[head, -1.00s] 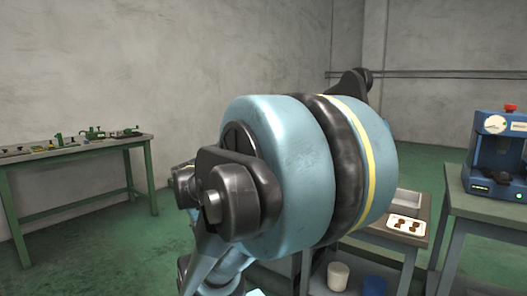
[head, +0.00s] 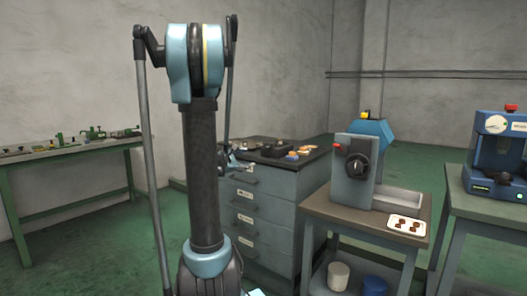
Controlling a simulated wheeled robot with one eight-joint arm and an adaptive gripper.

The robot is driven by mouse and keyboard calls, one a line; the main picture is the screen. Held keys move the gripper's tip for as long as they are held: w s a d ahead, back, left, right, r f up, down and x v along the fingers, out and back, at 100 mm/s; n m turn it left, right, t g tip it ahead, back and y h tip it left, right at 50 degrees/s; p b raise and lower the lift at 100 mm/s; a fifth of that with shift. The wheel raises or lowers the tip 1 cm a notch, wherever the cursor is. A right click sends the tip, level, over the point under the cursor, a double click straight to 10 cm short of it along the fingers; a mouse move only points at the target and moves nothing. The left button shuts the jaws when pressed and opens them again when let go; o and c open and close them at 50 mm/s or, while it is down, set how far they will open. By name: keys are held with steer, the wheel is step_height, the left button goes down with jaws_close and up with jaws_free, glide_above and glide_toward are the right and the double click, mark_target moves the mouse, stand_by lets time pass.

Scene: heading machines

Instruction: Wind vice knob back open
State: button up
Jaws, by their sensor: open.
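My arm stands upright in the middle of the head view. My gripper (head: 238,167) shows only as a small grey shape just right of the arm, by the near left edge of the drawer cabinet's top. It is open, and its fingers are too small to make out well. No vice or vice knob can be picked out with certainty. Small dark parts (head: 278,149) lie on the cabinet top, and my arm hides its left end. I cannot tell whether the gripper touches anything.
The grey drawer cabinet (head: 265,212) stands right of my arm. A grey machine with a black knob (head: 359,164) stands on a table beside it, with a white tray (head: 406,225). A blue machine (head: 497,150) is at far right. A green bench (head: 70,150) stands left.

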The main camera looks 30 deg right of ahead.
mark_target(266, 147)
steer(key=w+d+n, duration=0.1)
steer(key=w+d, duration=0.2)
steer(key=d, duration=0.3)
steer(key=w+d+n, duration=0.1)
steer(key=w+d, duration=0.3)
steer(key=d, duration=0.2)
steer(key=w+d+r+n+t+h, duration=0.1)
steer(key=w+d, duration=0.3)
steer(key=d, duration=0.2)
steer(key=shift+w+d, duration=0.2)
steer(key=shift+w, duration=0.05)
steer(key=c, duration=1.1)
